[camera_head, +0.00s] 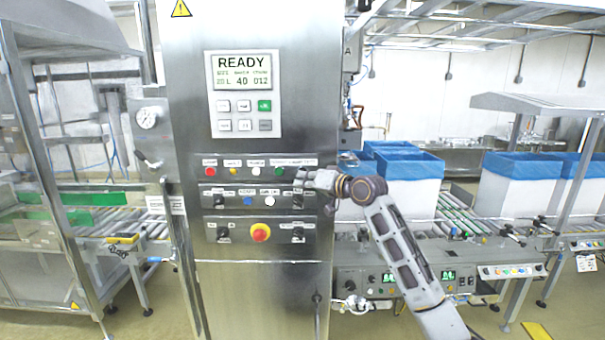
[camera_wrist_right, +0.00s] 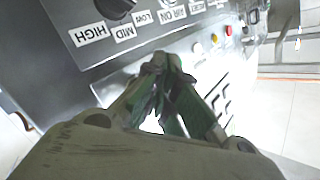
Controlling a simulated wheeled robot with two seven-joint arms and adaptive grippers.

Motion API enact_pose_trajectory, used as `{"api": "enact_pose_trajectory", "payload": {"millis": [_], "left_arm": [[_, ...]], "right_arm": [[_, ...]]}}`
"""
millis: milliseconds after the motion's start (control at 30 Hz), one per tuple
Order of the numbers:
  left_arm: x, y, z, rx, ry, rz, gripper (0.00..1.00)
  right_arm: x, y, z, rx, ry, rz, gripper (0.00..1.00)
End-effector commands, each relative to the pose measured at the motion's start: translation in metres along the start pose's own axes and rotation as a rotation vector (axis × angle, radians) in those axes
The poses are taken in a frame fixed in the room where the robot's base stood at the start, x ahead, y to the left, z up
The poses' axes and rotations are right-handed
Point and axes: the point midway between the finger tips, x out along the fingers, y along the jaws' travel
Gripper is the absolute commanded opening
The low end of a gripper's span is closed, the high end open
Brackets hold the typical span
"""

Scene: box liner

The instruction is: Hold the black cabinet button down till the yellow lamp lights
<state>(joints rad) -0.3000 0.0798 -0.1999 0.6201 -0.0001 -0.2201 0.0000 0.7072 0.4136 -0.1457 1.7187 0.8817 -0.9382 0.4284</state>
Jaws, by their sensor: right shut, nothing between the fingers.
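The steel cabinet (camera_head: 245,290) stands in the middle of the head view. Its upper strip holds a row of small round lamps, among them a yellow lamp (camera_head: 233,171); I cannot tell whether it is lit. The strip below has a black control (camera_head: 219,200) at its left end, and blue and white buttons. I cannot tell for certain which black control is the button. My right gripper (camera_head: 303,180) is shut and empty at the right end of these strips. In the right wrist view its closed fingers (camera_wrist_right: 160,68) are close to the panel; contact cannot be told. My left gripper is out of view.
A red emergency knob (camera_head: 260,232) on yellow sits low on the panel between black switches. A display (camera_head: 241,72) above reads READY. In the wrist view a black selector knob (camera_wrist_right: 114,8) has HIGH, MID, LOW labels. Blue-lined boxes (camera_head: 408,178) stand at the right.

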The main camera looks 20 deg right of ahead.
Motion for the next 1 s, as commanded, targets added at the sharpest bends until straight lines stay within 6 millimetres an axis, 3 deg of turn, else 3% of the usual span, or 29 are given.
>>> {"api": "enact_pose_trajectory", "payload": {"millis": [1000], "left_arm": [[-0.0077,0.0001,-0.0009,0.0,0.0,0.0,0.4]], "right_arm": [[0.0055,0.0034,-0.0049,0.001,-0.001,0.0,0.0]]}}
